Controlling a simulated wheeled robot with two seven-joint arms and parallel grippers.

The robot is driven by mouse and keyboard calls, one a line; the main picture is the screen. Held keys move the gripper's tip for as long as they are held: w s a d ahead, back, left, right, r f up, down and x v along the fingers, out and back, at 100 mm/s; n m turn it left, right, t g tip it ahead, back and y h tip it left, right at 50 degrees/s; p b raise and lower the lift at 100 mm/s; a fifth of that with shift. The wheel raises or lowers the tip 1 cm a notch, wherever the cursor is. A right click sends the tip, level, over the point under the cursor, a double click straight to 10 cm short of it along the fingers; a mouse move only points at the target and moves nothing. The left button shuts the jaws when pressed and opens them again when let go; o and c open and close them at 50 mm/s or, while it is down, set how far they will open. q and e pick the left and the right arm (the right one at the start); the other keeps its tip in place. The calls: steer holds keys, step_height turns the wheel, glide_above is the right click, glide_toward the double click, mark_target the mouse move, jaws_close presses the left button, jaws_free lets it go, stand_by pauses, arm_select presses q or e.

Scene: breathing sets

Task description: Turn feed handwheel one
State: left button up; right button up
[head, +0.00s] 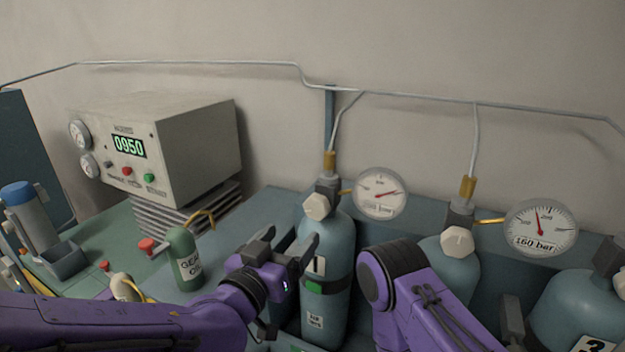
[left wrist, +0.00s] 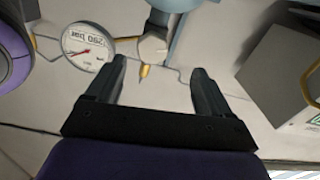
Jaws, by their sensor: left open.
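In the left wrist view the handwheel (left wrist: 152,48) appears beyond the gap between the open fingers (left wrist: 160,80). My right arm crosses the front of the second cylinder; a grey part at lower right may be its gripper finger (head: 511,318).
A gauge (head: 380,194) is on cylinder one's right. Cylinder three (head: 580,305) is far right. A green oil bottle (head: 186,258) and a control box (head: 150,150) stand left.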

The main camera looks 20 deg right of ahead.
mark_target(314, 210)
arm_select(q)
steer(key=d, duration=0.1)
steer(key=w+d+r+p, duration=0.1)
steer(key=w+d+p, duration=0.1)
steer(key=shift+d+r, duration=0.1)
steer(key=shift+r, duration=0.15)
steer(key=p+x, duration=0.1)
steer(key=x, duration=0.2)
steer(key=p+x, duration=0.1)
steer(key=x, duration=0.3)
steer(key=shift+s+d+f+p, duration=0.1)
steer(key=shift+s+f+p, duration=0.05)
steer(key=shift+f+p, duration=0.15)
steer(key=c, duration=1)
